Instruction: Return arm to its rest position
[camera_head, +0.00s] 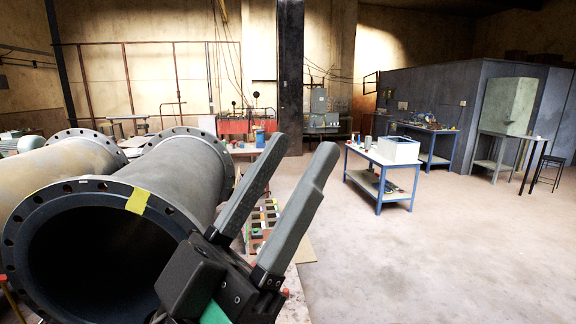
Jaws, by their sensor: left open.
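My left gripper (290,177) is in the lower middle of the head view, in front of the near pipe's right side. Its two long grey fingers point up and to the right, with a clear gap between them. Nothing is held between them. My right gripper is not in view. The large dark flanged pipe (183,172) lies at the left with its open end facing me. A yellow tape mark (138,201) sits on the top of its flange rim. My gripper hides part of the flange's right edge.
A second, tan pipe (62,165) lies at the far left. A blue-framed table (378,158) with a white box (398,149) stands right of centre. A rack of coloured items (262,218) is partly hidden behind my fingers. The concrete floor (460,245) at the right is clear.

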